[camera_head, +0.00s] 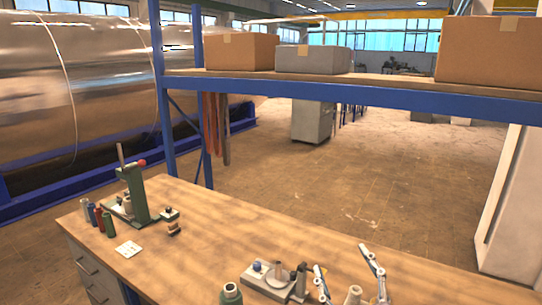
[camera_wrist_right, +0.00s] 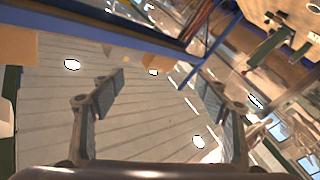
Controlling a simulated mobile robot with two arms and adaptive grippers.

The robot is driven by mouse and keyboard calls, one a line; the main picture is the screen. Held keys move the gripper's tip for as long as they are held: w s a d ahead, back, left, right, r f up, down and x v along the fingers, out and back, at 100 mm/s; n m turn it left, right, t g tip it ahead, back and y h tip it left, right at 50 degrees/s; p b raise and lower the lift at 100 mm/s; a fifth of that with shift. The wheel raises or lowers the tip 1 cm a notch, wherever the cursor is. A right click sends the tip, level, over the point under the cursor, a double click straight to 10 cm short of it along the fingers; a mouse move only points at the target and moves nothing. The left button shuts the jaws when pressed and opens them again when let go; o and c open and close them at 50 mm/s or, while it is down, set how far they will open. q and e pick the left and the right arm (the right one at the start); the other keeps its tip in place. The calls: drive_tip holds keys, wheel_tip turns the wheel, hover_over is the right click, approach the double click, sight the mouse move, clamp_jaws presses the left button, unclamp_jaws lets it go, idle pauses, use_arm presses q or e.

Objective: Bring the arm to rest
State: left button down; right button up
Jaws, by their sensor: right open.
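My right gripper (camera_head: 347,272) shows at the bottom of the head view, over the front right part of the wooden workbench (camera_head: 190,230). Its two fingers point up and stand apart, with nothing between them. In the right wrist view the fingers of the right gripper (camera_wrist_right: 162,98) are also wide apart and empty. My left gripper is in neither view.
A green stand (camera_head: 137,197) and several small bottles (camera_head: 97,218) are at the bench's left. A grey device (camera_head: 270,276), a dark green bottle (camera_head: 231,294) and a pale cone (camera_head: 353,295) are near the right gripper. A blue shelf (camera_head: 350,92) carries boxes behind.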

drive_tip(key=s+d+f+m+g+h, duration=0.2)
drive_tip(key=s+d+f, duration=0.1)
drive_tip(key=f, duration=0.3)
drive_tip(key=s+d+f+m+g+h, duration=0.2)
drive_tip(key=f+g, duration=0.1)
drive_tip(key=f, duration=0.3)
drive_tip(key=s+f+m+g+y, duration=0.1)
drive_tip(key=s+f+g, duration=0.4)
drive_tip(key=s+f, duration=0.5)
drive_tip(key=s+f+g, duration=0.6)
drive_tip(key=s+f, duration=0.1)
drive_tip(key=s, duration=0.8)
wheel_tip(320, 180, down, 34)
drive_tip(key=s+g+b, duration=0.1)
drive_tip(key=s+b, duration=0.1)
drive_tip(key=b, duration=0.4)
drive_tip(key=s+d+f+g+b, duration=0.1)
drive_tip(key=s+d+f+b, duration=0.2)
drive_tip(key=s+f, duration=1.3)
wheel_tip(320, 180, down, 2)
drive_tip(key=shift+s+f+b, duration=0.25)
drive_tip(key=shift+s+b, duration=0.1)
drive_tip(key=shift+b, duration=0.15)
